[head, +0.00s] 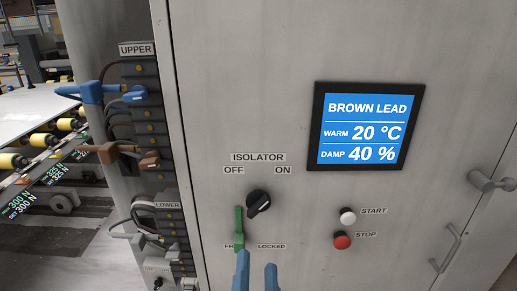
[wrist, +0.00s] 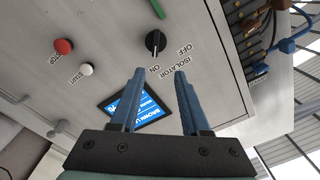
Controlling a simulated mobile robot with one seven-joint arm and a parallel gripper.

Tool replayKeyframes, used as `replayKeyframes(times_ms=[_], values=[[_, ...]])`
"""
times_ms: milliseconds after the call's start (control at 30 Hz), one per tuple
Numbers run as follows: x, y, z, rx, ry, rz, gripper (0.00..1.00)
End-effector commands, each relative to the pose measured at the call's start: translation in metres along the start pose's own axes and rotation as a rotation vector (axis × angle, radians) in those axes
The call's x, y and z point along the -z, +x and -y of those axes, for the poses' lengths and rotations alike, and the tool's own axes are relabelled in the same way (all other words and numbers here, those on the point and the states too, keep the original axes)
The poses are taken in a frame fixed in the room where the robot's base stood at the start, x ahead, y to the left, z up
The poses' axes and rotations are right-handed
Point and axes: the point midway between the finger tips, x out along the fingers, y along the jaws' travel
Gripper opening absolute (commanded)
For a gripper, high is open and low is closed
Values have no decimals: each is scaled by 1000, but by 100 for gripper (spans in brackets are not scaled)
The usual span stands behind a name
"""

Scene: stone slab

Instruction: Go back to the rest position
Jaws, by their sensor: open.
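My gripper (head: 257,260) is open and empty, with its two blue fingers low in front of the cabinet (head: 235,60). In the wrist view my gripper (wrist: 160,74) has a clear gap between its fingertips. The black isolator knob (head: 258,203) is just above the fingers in the head view; its handle slants up toward ON. It also shows beyond the fingertips in the wrist view (wrist: 156,43), apart from them. A green lever (head: 239,222) stands upright left of the knob. The FREE label below it is partly hidden.
A screen (head: 366,126) reads BROWN LEAD, WARM 20 °C, DAMP 40 %. White START (head: 347,216) and red STOP (head: 342,240) buttons sit at right. Blue (head: 100,93) and brown (head: 128,153) plugs with cables stick out at left. A handle (head: 446,249) is at lower right.

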Motion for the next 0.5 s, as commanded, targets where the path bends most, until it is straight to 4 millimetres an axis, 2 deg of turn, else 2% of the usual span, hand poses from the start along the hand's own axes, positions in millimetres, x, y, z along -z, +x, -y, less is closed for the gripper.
replayKeyframes(times_ms=[167,267,367,500], values=[[55,20,43,103,-153,-145,46],[96,26,77,163,-266,-258,46],[137,24,109,208,-374,-377,46],[189,11,153,250,-506,-544,46]])
